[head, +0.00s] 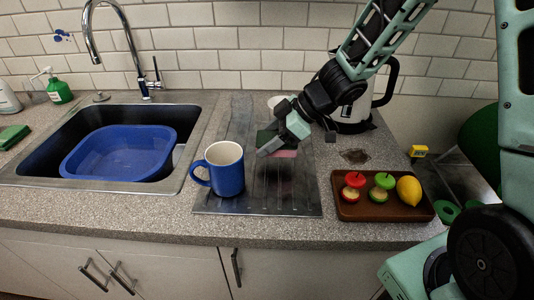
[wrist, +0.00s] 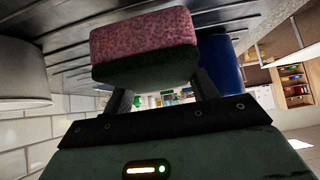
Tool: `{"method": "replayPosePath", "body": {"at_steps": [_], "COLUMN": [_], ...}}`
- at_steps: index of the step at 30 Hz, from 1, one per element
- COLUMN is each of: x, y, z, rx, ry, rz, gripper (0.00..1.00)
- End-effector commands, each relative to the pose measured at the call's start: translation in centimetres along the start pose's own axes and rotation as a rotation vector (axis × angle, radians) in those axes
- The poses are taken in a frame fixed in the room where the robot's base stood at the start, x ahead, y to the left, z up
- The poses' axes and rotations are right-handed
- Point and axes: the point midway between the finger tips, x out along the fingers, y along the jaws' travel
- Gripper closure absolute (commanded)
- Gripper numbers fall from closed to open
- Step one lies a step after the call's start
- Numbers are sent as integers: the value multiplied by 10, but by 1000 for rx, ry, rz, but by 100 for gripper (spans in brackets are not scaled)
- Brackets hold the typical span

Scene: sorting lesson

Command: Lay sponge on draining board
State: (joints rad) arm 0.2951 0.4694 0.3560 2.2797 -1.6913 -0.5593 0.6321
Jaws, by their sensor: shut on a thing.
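The sponge is a block with a pink layer and a dark green layer. In the head view its pink side (head: 286,154) shows beneath my gripper (head: 285,144). In the wrist view the sponge (wrist: 145,42) sits between the two fingertips of my gripper (wrist: 162,88), which is shut on it. The sponge is over the ridged metal draining board (head: 238,122), towards its right and rear part. I cannot tell whether it touches the board. My gripper hides part of the sponge in the head view.
A blue mug (head: 225,169) stands on the board, front left of the sponge. A white cup or bowl (head: 277,103) is behind my gripper, near a white kettle (head: 353,115). A tray (head: 374,211) with fruit lies right. The sink with a blue basin (head: 118,150) is left.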

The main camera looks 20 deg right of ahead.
Motion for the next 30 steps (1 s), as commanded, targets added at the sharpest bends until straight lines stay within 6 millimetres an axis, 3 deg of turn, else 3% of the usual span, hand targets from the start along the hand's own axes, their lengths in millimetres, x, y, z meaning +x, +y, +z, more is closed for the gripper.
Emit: {"method": "replayPosePath", "body": {"at_steps": [8,21,22,24,30], "x": [26,29,29,28,28], "y": [0,0,0,0,0], "z": [26,29,28,28,28], "rx": [2,0,-1,-1,0], "ry": [0,0,0,0,0], "rz": [-1,-1,0,0,0], "gripper": [66,66,34,20,20]}}
